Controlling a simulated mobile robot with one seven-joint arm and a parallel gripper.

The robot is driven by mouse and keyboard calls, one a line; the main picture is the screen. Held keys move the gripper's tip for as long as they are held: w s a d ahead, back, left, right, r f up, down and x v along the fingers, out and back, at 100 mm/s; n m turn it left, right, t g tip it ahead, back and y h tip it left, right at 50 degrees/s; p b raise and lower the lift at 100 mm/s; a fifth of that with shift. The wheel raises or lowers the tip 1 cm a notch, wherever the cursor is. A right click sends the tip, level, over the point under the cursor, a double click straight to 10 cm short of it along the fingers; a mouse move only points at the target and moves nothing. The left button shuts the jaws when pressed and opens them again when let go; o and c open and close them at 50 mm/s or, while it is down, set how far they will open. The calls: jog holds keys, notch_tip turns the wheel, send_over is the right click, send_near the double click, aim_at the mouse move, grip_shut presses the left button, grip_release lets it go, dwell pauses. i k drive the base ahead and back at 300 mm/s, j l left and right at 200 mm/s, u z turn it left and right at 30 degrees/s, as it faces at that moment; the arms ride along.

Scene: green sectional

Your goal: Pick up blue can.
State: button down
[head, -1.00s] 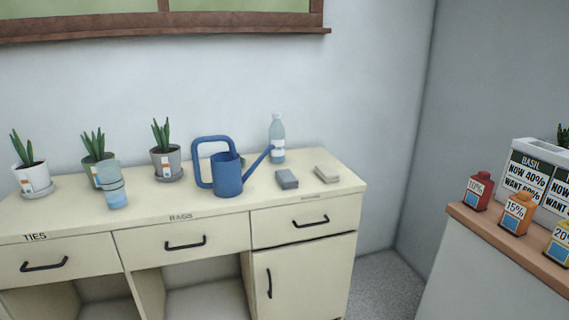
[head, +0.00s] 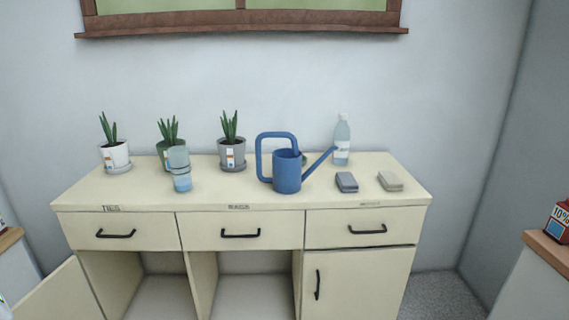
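The blue can is a blue watering can (head: 287,172) with a square loop handle on its left and a long spout pointing up to the right. It stands upright on the cream cabinet top (head: 110,191), right of the middle. Its spout tip comes close to a clear bottle (head: 342,140) behind it; I cannot tell whether they touch. My gripper is not in view.
Three potted plants (head: 115,154) stand along the back left. A clear blue spray-like container (head: 180,170) stands before the middle one. A grey block (head: 346,182) and a beige block (head: 390,181) lie right of the can. An open door (head: 62,292) juts out at lower left.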

aim_at(287, 179)
jog(key=i+l+u, duration=0.1)
jog(key=i+l, duration=0.2)
jog(key=i+l+u, duration=0.15)
jog(key=i+l, duration=0.2)
jog(key=i+l+u, duration=0.1)
jog(key=i+l, duration=0.2)
jog(key=i+l+u, duration=0.15)
jog(key=l, duration=0.3)
jog(key=i+l+u, duration=0.1)
jog(key=i+l, duration=0.25)
jog(key=i+l+u, duration=0.15)
jog(key=l, duration=0.35)
jog(key=i, duration=0.1)
